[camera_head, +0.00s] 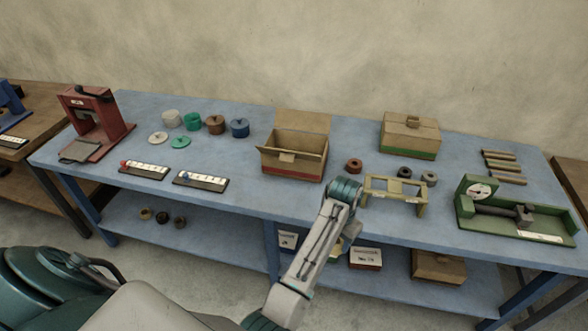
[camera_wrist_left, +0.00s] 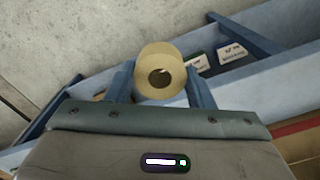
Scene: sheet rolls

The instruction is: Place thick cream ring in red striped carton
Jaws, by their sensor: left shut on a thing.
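My left gripper (camera_wrist_left: 159,90) is shut on the thick cream ring (camera_wrist_left: 158,58), one finger on each side, in the left wrist view. The ring's dark central hole faces the camera. In the head view my left arm reaches up in front of the table, and its gripper is largely hidden behind the forearm. The red striped carton (camera_head: 290,166) stands open on the table, left of and beyond the arm's bend, with its back flap raised and a red band along its base. The ring is apart from the carton. My right gripper does not show.
A closed carton (camera_head: 410,137) with a green band stands at the back right. A low tan stand (camera_head: 395,191) and a brown ring (camera_head: 353,166) sit right of the open carton. A green gauge device (camera_head: 515,214) is at the right. Several coloured rolls stand left.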

